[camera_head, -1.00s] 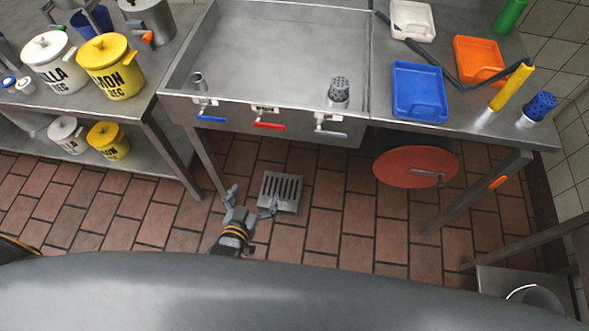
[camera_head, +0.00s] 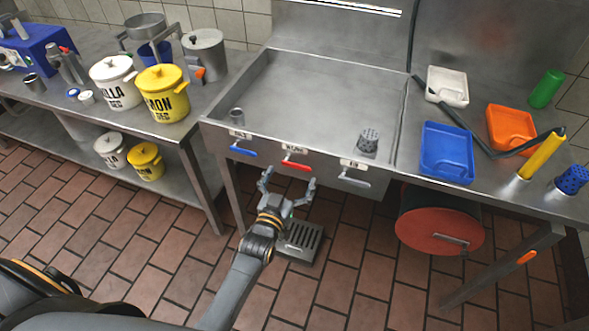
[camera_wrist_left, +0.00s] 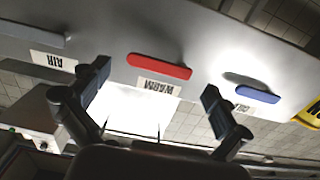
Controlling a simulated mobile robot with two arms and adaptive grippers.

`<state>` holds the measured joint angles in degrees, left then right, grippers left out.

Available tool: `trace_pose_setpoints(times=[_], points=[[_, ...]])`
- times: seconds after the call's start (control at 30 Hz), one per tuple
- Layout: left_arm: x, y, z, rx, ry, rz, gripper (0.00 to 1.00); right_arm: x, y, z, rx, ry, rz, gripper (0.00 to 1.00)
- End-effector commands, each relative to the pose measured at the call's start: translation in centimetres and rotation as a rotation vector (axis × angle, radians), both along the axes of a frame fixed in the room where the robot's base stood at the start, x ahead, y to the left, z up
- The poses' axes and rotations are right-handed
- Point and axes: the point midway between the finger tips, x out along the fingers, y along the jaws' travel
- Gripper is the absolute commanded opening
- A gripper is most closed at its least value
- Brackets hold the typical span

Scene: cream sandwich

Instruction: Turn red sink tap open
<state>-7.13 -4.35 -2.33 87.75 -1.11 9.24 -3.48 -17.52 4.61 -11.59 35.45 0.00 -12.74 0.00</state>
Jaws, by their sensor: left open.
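The red tap handle (camera_head: 296,166) sits on the front panel of the steel sink (camera_head: 330,92), between a blue handle (camera_head: 243,151) and a grey handle (camera_head: 354,181). My left gripper (camera_head: 287,182) is open and empty, just in front of and below the red handle. In the left wrist view the red handle (camera_wrist_left: 160,67) lies level above a label reading WARM, beyond and between the open fingers (camera_wrist_left: 157,90). No contact with it shows. The blue handle (camera_wrist_left: 257,93) is at the right there and the grey one at the left. My right gripper is not in view.
A floor drain (camera_head: 300,241) lies below the gripper. A red round drum (camera_head: 440,222) is under the counter at right. Trays and cups stand on the right counter; white and yellow pots (camera_head: 163,94) stand on the left table.

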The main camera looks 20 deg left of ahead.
Motion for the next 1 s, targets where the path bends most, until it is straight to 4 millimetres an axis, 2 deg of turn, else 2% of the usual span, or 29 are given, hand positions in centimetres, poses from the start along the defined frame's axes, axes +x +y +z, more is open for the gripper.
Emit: trace_pose_setpoints(times=[0.1,0.2,0.53,0.9,1.0], points=[[1.5,0.0,0.0,0.0,-0.001,0.0,1.0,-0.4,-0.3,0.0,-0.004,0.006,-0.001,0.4],[2.1,-0.1,0.0,0.0,0.0,0.0,1.0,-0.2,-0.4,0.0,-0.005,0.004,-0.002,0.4],[2.4,-0.1,-0.1,0.0,0.001,0.0,1.0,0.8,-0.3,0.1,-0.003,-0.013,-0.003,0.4],[2.4,-0.1,0.0,0.0,0.0,0.0,0.25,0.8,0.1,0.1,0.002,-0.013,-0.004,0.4],[2.4,-0.1,0.0,0.002,0.0,0.0,0.24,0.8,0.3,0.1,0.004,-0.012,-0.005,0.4]])
